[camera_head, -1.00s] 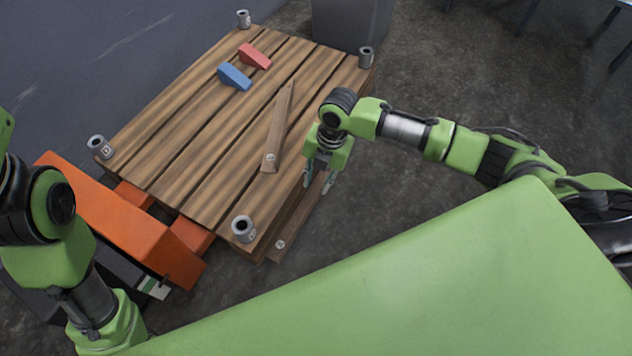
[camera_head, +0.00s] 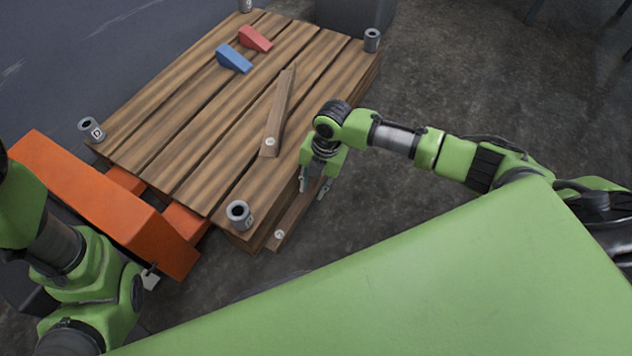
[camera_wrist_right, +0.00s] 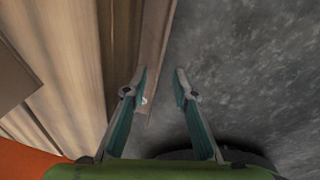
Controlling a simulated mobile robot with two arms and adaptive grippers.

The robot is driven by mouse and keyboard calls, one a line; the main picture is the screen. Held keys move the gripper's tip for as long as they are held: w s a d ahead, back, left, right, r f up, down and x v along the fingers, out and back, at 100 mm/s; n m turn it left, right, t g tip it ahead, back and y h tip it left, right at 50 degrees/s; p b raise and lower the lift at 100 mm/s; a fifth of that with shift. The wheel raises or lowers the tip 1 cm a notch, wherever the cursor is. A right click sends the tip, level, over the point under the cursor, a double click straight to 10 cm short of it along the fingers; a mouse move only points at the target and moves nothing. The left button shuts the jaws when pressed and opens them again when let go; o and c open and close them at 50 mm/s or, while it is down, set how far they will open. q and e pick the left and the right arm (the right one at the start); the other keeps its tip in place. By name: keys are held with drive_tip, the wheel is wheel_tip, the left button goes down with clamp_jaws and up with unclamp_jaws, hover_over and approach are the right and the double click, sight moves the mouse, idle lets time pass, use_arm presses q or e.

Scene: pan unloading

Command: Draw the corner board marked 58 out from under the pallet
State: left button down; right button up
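A narrow wooden board (camera_head: 291,216) with a pale round mark at its near end lies low along the pallet's right side, partly under its edge. A second board (camera_head: 282,105) with a similar mark lies on top of the pallet (camera_head: 190,120). I cannot read either mark. My right gripper (camera_head: 313,192) is open and empty over the low board, pointing down. In the right wrist view the low board (camera_wrist_right: 155,50) runs up the middle; the left finger overlaps it and the right finger is over bare floor, with a gap between the fingertips (camera_wrist_right: 161,83). My left gripper is not visible.
A blue wedge (camera_head: 234,59) and a red wedge (camera_head: 255,39) lie on the pallet. Grey cylinders (camera_head: 239,214) stand at its corners. An orange pallet jack (camera_head: 105,205) sits at its left. Grey floor (camera_head: 440,80) to the right is clear.

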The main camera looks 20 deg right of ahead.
sight(311, 196)
drive_tip(key=shift+a+f+b, duration=0.15)
drive_tip(key=shift+f+b, duration=0.35)
drive_tip(key=shift+f, duration=0.5)
drive_tip(key=shift+a+f+b, duration=0.15)
drive_tip(key=shift+f+b, duration=0.3)
drive_tip(key=shift+f, duration=0.5)
clamp_jaws()
